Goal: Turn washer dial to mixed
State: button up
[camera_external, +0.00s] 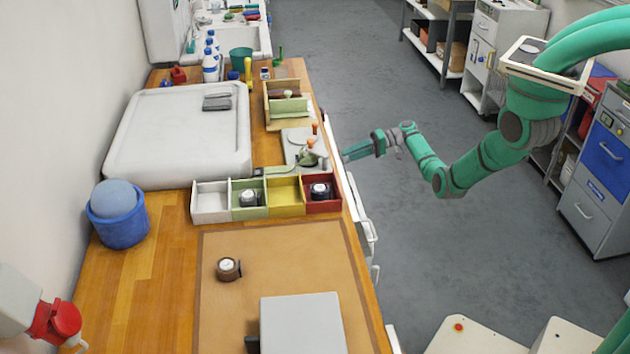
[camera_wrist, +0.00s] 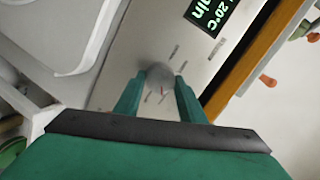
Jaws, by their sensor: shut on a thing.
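The washer dial (camera_wrist: 160,75) is a round grey knob on a light metal panel, seen in the wrist view. A small red mark shows at its lower edge, and short printed labels surround it, too blurred to read. My gripper (camera_wrist: 158,85) is shut on the dial, one green finger on each side. A dark display (camera_wrist: 212,14) with green characters, including "20°C", sits on the same panel. In the external view my gripper (camera_external: 345,154) reaches left to the front of the workbench; the dial is hidden there.
The wooden workbench (camera_external: 150,290) runs along the left, with a four-colour divided tray (camera_external: 210,203), a blue tub (camera_external: 118,230) and a large white lid-like box (camera_external: 180,135). An orange-tipped handle (camera_wrist: 268,81) shows near the bench edge. The grey floor (camera_external: 400,260) is clear.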

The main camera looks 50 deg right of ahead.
jog(key=m, duration=0.6)
jog(key=shift+f, duration=0.15)
jog(key=shift+m+t, duration=0.4)
jog(key=o, duration=1)
jog(key=shift+o, duration=0.2)
jog(key=v, duration=1.1)
